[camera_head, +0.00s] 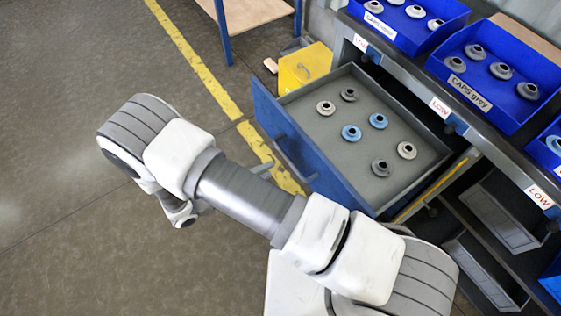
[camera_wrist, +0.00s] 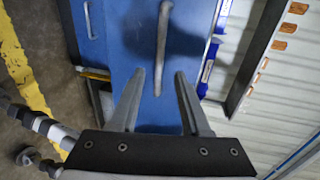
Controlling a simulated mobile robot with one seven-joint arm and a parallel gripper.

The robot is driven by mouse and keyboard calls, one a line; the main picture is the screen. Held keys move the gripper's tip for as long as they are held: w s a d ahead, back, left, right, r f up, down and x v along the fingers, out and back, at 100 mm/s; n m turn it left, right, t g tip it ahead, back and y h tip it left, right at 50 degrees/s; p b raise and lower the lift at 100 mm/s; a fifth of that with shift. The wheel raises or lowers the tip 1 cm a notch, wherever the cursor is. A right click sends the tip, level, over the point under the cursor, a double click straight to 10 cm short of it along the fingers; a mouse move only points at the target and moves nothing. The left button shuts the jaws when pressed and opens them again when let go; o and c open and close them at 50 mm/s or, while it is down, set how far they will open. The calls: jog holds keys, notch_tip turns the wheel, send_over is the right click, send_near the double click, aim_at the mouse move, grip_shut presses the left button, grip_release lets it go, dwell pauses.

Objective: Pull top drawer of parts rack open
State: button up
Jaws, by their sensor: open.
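The top drawer (camera_head: 283,132) of the parts rack (camera_head: 415,75) stands pulled well out in the head view. It has a blue front and a grey inside with several round caps: blue, grey and beige. In the wrist view its blue front (camera_wrist: 125,35) fills the middle, with a pale bar handle (camera_wrist: 162,45) running up the picture. My gripper (camera_wrist: 159,75) is open, with one finger on each side of the handle's near end. I see a gap between the handle and both fingers. In the head view, my arm hides most of the gripper.
Blue bins (camera_head: 483,105) of caps stand on the rack top, with LOW labels on its edge. Grey bins (camera_head: 502,212) sit on a lower shelf. A yellow box (camera_head: 303,68) stands beyond the drawer. The floor at left is clear.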

jog(key=v, duration=0.8)
jog(key=shift+s+a, duration=0.25)
jog(key=shift+a, duration=0.05)
jog(key=w+d+r+m+g+y, duration=0.25)
jog(key=d+r+m+g, duration=0.35)
jog(key=r+m, duration=0.5)
jog(key=w+d+r+m+g+y, duration=0.2)
jog(key=w+d+r+m+g, duration=0.15)
jog(key=d+r+m, duration=0.7)
jog(key=s+d+r+m+t+y, duration=0.35)
jog(key=d+r+m, duration=0.3)
jog(key=m, duration=0.45)
jog(key=s+d+r+m+t+y, duration=0.2)
jog(key=s+d+r+m+y, duration=0.25)
jog(key=r+m, duration=0.5)
notch_tip(320, 180, up, 11)
jog(key=m+p, duration=0.1)
jog(key=p, duration=1.1)
jog(key=shift+d+m+p, duration=0.3)
jog(key=shift+p, duration=0.1)
